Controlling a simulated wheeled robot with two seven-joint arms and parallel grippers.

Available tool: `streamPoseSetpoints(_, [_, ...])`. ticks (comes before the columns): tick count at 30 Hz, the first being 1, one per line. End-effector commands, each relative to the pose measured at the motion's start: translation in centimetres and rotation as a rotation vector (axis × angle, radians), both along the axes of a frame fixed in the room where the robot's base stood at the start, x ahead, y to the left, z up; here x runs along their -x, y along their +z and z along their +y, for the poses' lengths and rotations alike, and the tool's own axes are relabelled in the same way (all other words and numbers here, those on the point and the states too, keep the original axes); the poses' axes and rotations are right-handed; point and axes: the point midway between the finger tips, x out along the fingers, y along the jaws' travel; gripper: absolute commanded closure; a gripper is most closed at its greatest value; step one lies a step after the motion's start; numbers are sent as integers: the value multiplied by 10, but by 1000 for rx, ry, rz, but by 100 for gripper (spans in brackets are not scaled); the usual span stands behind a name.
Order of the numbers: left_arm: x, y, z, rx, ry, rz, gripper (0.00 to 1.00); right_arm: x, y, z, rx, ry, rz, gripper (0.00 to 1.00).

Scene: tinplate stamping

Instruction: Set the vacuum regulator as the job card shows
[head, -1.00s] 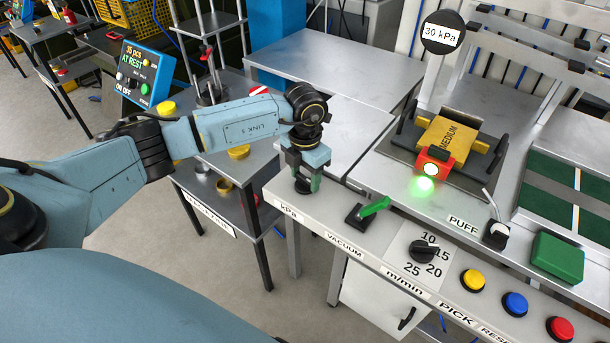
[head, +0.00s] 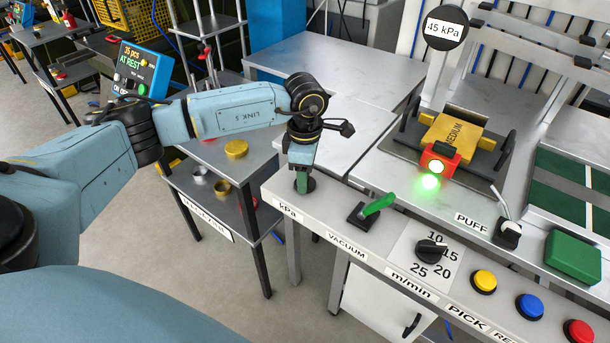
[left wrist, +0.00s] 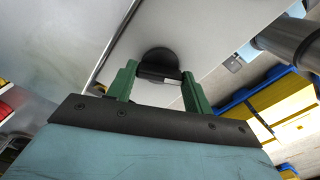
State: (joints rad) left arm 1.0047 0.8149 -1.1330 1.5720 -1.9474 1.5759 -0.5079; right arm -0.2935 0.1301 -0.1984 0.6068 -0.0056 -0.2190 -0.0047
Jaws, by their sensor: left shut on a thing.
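The vacuum regulator is a black knob (left wrist: 158,66) above the kPa label (head: 287,211) at the left end of the panel. My left gripper (head: 305,184) points down over it, and its green fingers stand on either side of the knob, shut on it. In the left wrist view my left gripper (left wrist: 157,84) shows the knob between its fingertips. The round gauge (head: 446,30) at the back reads 45 kPa. My right gripper is not in view.
To the right along the panel are a green VACUUM lever (head: 377,204), a black m/min dial (head: 431,251), yellow, blue and red buttons (head: 530,306), and a PUFF switch (head: 508,232). A display (head: 140,74) at the left reads AT REST.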

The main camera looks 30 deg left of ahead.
Motion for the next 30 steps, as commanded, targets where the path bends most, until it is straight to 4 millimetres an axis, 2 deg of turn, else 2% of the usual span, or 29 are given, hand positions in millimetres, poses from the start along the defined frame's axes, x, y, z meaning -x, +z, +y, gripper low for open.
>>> streamPoseSetpoints(15, [0,-1,0,0,-448,-2,72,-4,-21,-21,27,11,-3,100])
streamPoseSetpoints(21, [0,0,0,0,-559,-2,72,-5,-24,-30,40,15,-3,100])
streamPoseSetpoints(30, [0,0,0,1,-636,-2,72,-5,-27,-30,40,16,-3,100])
